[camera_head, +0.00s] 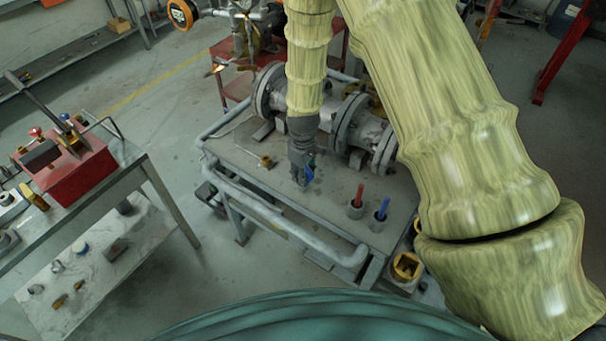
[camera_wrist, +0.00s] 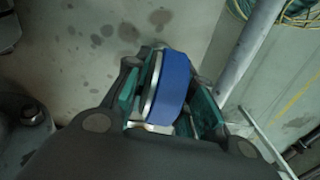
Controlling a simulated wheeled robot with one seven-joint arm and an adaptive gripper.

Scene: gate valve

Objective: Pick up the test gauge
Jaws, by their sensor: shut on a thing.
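The test gauge (camera_wrist: 174,84) shows in the wrist view as a round blue body with a silver rim, seen nearly edge-on. It sits between the two teal finger pads of my gripper (camera_wrist: 168,100), which is shut on it. In the head view my gripper (camera_head: 302,178) points down over the grey bench (camera_head: 255,190), in front of the flanged pipe and valve body. A small blue part of the gauge (camera_head: 309,174) shows at the fingers. Its dial face and stem are hidden, and I cannot tell whether it touches the bench.
A red-handled tool (camera_head: 357,197) and a blue-handled tool (camera_head: 382,209) stand in holders right of my gripper. The flanged pipe (camera_head: 330,122) lies behind it. A small brass fitting (camera_head: 267,161) lies to its left. A side table with a red box (camera_head: 68,166) stands left.

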